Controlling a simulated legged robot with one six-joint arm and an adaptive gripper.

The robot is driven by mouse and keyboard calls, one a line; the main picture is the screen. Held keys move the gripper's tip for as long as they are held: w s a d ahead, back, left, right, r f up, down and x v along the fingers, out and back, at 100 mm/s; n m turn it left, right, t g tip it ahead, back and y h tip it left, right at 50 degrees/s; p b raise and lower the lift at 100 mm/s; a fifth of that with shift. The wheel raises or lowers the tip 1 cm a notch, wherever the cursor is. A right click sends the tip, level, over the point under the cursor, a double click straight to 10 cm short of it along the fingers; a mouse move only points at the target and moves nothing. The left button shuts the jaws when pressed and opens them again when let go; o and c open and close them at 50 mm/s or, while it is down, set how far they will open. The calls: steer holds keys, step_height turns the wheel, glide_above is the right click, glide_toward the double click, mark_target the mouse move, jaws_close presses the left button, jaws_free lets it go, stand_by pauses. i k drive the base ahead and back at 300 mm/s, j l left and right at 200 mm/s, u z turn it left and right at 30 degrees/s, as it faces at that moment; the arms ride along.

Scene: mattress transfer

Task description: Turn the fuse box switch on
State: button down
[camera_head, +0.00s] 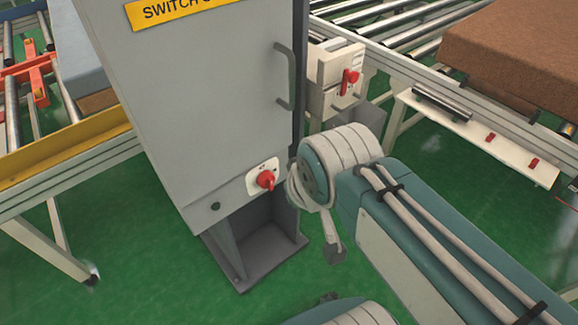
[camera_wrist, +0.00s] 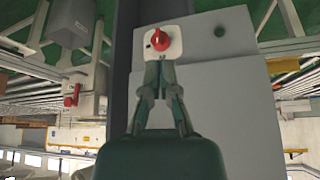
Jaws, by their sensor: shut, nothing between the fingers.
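The fuse box is a grey cabinet (camera_head: 215,110) with a yellow label reading "SWITCH" at its top. Its red rotary switch (camera_head: 265,179) sits on a white plate low on the front. In the wrist view, which is upside down, the red switch (camera_wrist: 161,40) shows on its white plate just beyond my fingertips. My gripper (camera_wrist: 160,68) is shut and empty, its fingertips by the plate's edge and in line with the switch. I cannot tell if they touch it. In the head view my arm stands right of the switch, and the gripper's fingers cannot be made out.
A smaller pale box with another red switch (camera_head: 350,78) stands behind the cabinet's right side. Roller conveyors run on both sides. A brown mattress (camera_head: 515,50) lies at right, a grey-blue one (camera_head: 82,38) at left. Green floor is open around the cabinet's base (camera_head: 245,270).

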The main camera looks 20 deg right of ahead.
mark_target(266, 179)
steer(key=k+l, duration=0.3)
steer(key=l, duration=0.15)
steer(key=k+l, duration=0.3)
steer(key=l+z, duration=0.05)
steer(key=l, duration=0.05)
